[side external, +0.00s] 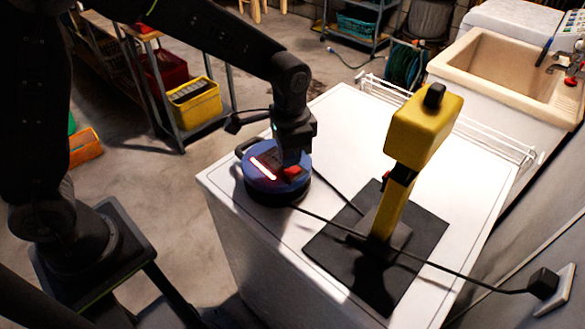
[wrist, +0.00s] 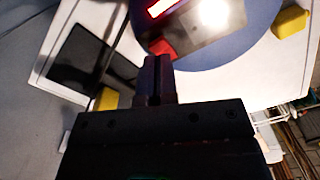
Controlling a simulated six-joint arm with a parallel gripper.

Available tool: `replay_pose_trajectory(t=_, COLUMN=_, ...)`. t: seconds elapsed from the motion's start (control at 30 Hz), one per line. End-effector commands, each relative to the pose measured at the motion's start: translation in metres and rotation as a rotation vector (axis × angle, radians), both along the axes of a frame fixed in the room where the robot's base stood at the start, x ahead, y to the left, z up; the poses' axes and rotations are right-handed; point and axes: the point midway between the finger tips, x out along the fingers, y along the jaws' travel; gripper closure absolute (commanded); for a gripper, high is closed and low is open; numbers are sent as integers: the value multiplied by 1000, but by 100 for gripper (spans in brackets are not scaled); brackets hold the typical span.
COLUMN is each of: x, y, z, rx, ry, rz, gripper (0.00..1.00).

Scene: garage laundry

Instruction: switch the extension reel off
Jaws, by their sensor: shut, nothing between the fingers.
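The extension reel (side external: 258,182) is a blue and black round drum lying flat on the white worktop, near its left corner. A strip (side external: 262,168) on its top glows red-white. A red switch (side external: 291,172) sits beside the strip; it also shows in the wrist view (wrist: 163,47), just beyond my fingertips. My gripper (wrist: 157,62) is shut and empty, pointing down at the reel's top close to the switch. In the side view my gripper (side external: 291,158) partly covers the reel's top. I cannot tell whether the fingertips touch the switch.
A yellow device on a post (side external: 423,125) stands on a black mat (side external: 329,250) to the right. A cable crosses the worktop to a black plug (side external: 543,284) at the wall. A sink (side external: 495,72) is at the back right. The worktop's front left is clear.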

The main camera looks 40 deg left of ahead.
Motion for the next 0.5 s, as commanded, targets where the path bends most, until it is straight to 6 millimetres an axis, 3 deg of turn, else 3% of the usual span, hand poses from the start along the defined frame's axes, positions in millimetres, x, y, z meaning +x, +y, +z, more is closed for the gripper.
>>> replay_pose_trajectory(t=0.5, x=0, y=0, z=-8, rx=0, ry=1, rz=0, gripper=100)
